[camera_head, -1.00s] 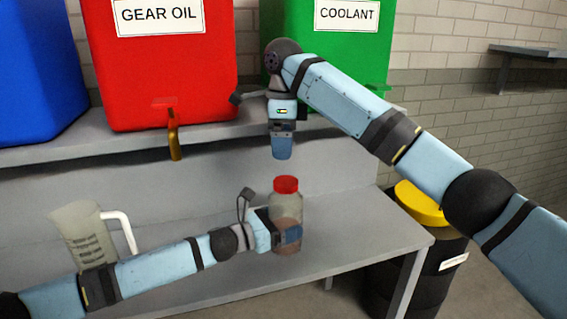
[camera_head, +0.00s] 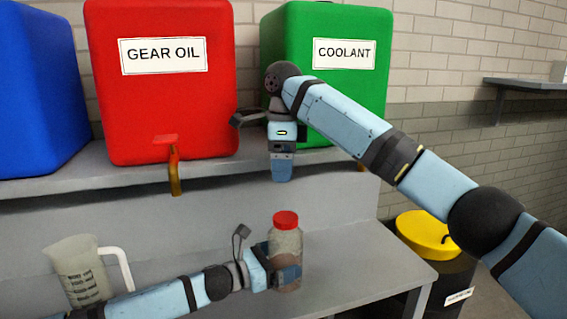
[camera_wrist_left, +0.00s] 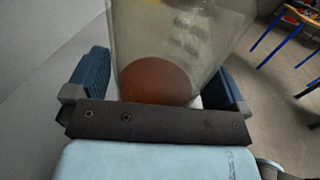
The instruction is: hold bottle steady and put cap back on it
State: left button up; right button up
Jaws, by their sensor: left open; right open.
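A clear bottle (camera_head: 287,245) with reddish-brown contents stands upright on the lower bench. A red cap (camera_head: 285,219) sits on its top; I cannot tell whether it is screwed tight. My left gripper (camera_head: 287,275) is open, with its fingers either side of the lower part of the bottle. In the left wrist view the bottle (camera_wrist_left: 178,50) stands between the two blue fingers, with a gap visible on each side. My right gripper (camera_head: 283,170) points down above the cap, open and apart from it, with nothing seen in it; its fingers overlap in the head view.
A measuring jug (camera_head: 76,270) stands on the lower bench at left. Red gear oil (camera_head: 160,110) and green coolant (camera_head: 345,95) containers stand on the upper shelf, beside a blue one (camera_head: 35,90). A drum with a yellow lid (camera_head: 425,235) stands right of the bench.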

pick_arm(q)
jog(key=p+v, duration=0.1)
jog(key=v, duration=1.2)
